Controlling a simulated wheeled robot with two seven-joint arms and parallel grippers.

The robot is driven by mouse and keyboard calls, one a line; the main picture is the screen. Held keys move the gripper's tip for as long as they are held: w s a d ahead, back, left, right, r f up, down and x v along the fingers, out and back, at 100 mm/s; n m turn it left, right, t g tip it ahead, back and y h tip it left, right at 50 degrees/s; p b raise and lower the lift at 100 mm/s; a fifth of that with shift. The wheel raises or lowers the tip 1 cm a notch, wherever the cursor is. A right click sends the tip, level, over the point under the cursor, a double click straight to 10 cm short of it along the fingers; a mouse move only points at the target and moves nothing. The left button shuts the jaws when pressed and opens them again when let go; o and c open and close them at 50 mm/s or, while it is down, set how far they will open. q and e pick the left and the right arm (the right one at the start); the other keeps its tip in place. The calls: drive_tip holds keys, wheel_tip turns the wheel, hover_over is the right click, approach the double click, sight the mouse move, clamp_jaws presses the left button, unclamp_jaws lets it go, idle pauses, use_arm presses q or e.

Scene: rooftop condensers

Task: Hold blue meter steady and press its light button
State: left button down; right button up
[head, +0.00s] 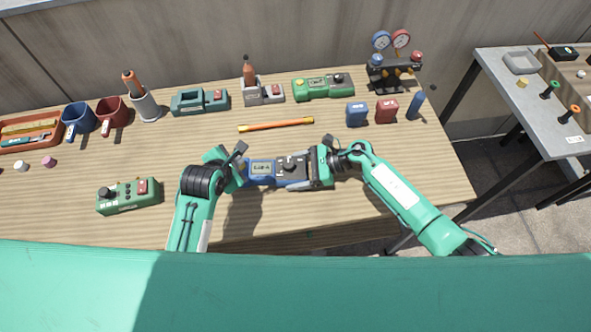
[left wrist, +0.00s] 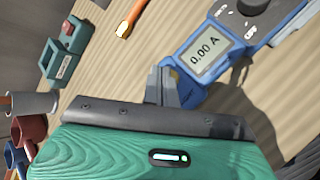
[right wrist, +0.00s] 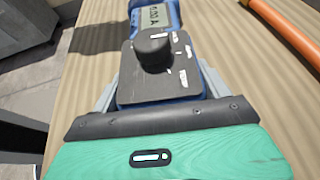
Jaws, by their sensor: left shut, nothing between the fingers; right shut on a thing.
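The blue meter (head: 262,172) is held a little above the table near its front edge. It has a grey dark-knobbed face and a display, which reads 0.00 A in the left wrist view (left wrist: 206,53). My right gripper (head: 308,170) is shut on its dial end; the fingers lie along both sides of the meter (right wrist: 152,85) in the right wrist view. My left gripper (head: 240,157) is shut and empty at the display end. In the left wrist view its fingertips (left wrist: 168,82) are close to the casing; contact is unclear.
A green-and-red device (head: 128,196) stands at the front left. An orange rod (head: 276,125) lies behind the meter. Mugs (head: 80,120), green instruments (head: 324,87), small blue (head: 356,113) and red blocks, and a gauge set (head: 394,65) line the back. A grey side table (head: 520,90) stands right.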

use_arm(q)
drive_tip(key=shift+f, duration=0.15)
drive_tip(key=shift+f, duration=0.25)
idle(0.3)
drive_tip(key=shift+r, duration=0.45)
drive_tip(key=shift+r, duration=3)
use_arm(e)
drive_tip(key=o, duration=1.3)
